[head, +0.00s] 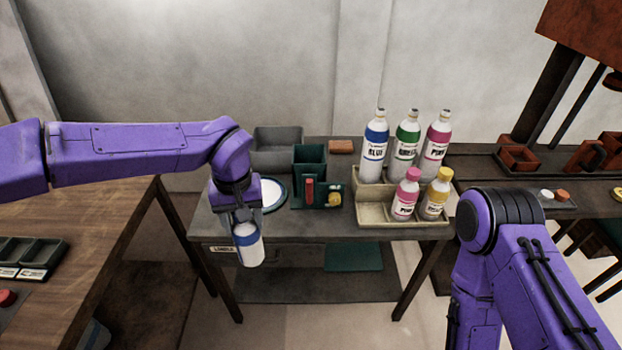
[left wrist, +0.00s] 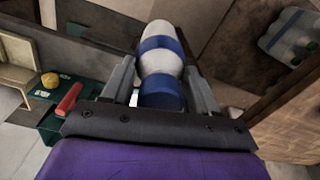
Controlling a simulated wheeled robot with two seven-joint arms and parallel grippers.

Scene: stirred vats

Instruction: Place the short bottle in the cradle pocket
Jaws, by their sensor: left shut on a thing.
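My left gripper (head: 241,220) is shut on a short white bottle with blue parts (head: 250,248). It holds the bottle slightly tilted in front of the small table's front edge, at the left. In the left wrist view the bottle (left wrist: 161,52) sits between the two fingers (left wrist: 160,88). The beige cradle (head: 374,213) stands at the table's right. Tall blue, green and pink-labelled bottles (head: 406,139) stand in its back row. Short pink (head: 406,196) and yellow (head: 435,196) bottles stand in its front row. The front-left pocket looks empty. My right arm shows, but its gripper does not.
A green holder (head: 310,165) with a red item (head: 309,190), a white round plate (head: 270,194), a grey bin (head: 277,148) and a brown block (head: 341,147) are on the table. A wooden bench (head: 95,215) is at left. Red-brown trays (head: 519,159) are at right.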

